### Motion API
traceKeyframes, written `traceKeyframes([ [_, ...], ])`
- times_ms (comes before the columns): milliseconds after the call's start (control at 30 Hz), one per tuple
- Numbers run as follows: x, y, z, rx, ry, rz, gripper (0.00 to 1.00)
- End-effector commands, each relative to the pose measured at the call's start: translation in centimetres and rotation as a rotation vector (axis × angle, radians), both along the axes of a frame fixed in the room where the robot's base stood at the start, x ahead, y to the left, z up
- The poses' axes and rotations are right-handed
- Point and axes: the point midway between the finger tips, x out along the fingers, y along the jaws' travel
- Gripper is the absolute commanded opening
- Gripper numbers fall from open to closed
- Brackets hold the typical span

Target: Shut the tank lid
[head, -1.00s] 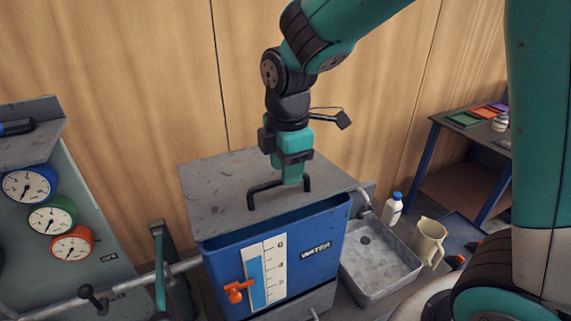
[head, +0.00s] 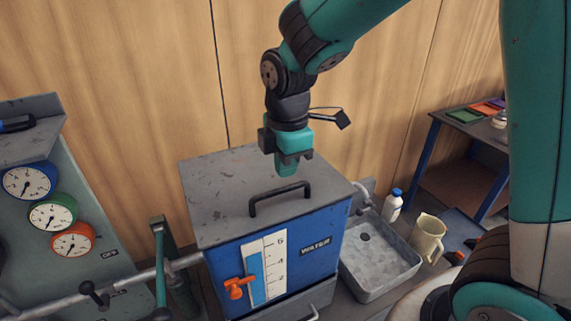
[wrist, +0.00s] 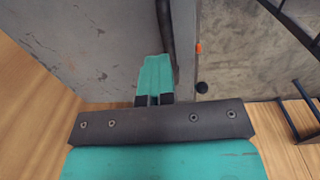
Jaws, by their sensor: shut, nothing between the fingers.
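The grey tank lid (head: 225,185) lies flat over the blue water tank (head: 325,232) in the head view, with no gap showing along its front edge. A black bar handle (head: 280,197) stands on the lid near that edge. My gripper (head: 287,172) is shut and empty, pointing down just behind the handle and close above the lid. Whether its tips touch the lid or handle I cannot tell. In the wrist view, the shut fingers (wrist: 154,75) are beside the dark handle (wrist: 165,35), over the grey lid (wrist: 90,50).
A metal sink (head: 380,262) with a tap stands right of the tank, with a white bottle (head: 393,205) and a beige jug (head: 428,236) beside it. An orange valve handle (head: 238,288) sticks out of the tank front. Gauges (head: 52,213) and pipes are at left.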

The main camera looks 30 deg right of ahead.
Motion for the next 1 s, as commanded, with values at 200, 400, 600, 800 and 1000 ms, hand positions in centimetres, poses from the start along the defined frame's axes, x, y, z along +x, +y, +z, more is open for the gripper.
traceKeyframes([
  [200,-0.02,-0.01,0.00,0.000,0.001,0.000,0.00],
  [400,-0.02,-0.01,0.00,0.000,0.001,0.000,0.00],
  [600,-0.02,-0.01,0.00,0.000,0.001,0.000,0.00],
  [800,-0.02,-0.01,0.00,0.000,0.001,0.000,0.00],
  [1000,-0.02,-0.01,0.00,0.000,0.001,0.000,0.04],
])
